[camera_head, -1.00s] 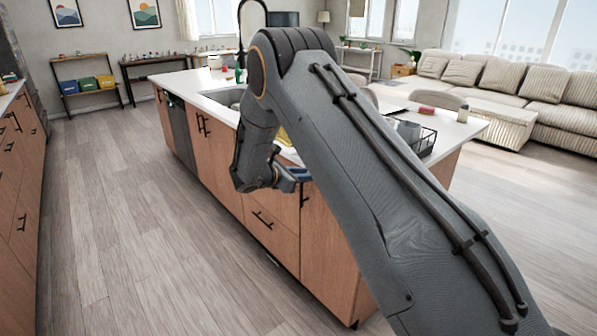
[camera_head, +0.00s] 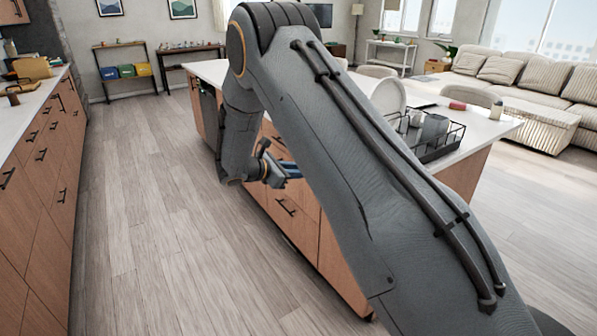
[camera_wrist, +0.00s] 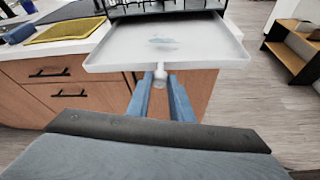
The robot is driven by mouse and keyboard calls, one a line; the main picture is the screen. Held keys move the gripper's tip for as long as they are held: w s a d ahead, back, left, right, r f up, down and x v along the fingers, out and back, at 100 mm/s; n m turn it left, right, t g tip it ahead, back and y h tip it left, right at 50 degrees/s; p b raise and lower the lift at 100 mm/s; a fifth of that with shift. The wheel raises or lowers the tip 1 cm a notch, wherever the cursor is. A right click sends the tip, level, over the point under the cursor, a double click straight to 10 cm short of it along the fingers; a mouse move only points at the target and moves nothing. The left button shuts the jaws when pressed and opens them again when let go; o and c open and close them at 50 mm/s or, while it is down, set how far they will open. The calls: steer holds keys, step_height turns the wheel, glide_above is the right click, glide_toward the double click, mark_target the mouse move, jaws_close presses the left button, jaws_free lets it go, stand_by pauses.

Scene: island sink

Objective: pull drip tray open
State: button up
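The white drip tray (camera_wrist: 215,50) shows in the wrist view under the black dish rack (camera_wrist: 130,8). It is flat, with a raised rim and a bluish wet-looking patch. Its front part juts out past the counter edge, over the wooden cabinets. A small pale handle (camera_wrist: 160,80) sticks out from its front rim. My gripper (camera_wrist: 161,84) has its two blue fingers on either side of this handle, seemingly closed on it. In the head view my gripper (camera_head: 285,173) is beside the island front; the tray is hidden there behind my arm.
The dish rack (camera_head: 440,140) stands on the white island counter (camera_head: 490,128). Drawers with black handles (camera_wrist: 50,73) lie below the counter. A yellow mat (camera_wrist: 65,30) is at the left. The aisle floor (camera_head: 150,220) is clear; another counter (camera_head: 30,110) runs along the left.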

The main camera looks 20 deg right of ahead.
steer(key=shift+o, duration=0.9)
steer(key=shift+s+d, duration=0.1)
steer(key=shift+s, duration=0.05)
steer(key=b+v, duration=0.2)
steer(key=v, duration=0.5)
steer(key=shift+a, duration=0.4)
steer(key=shift+s+r, duration=0.1)
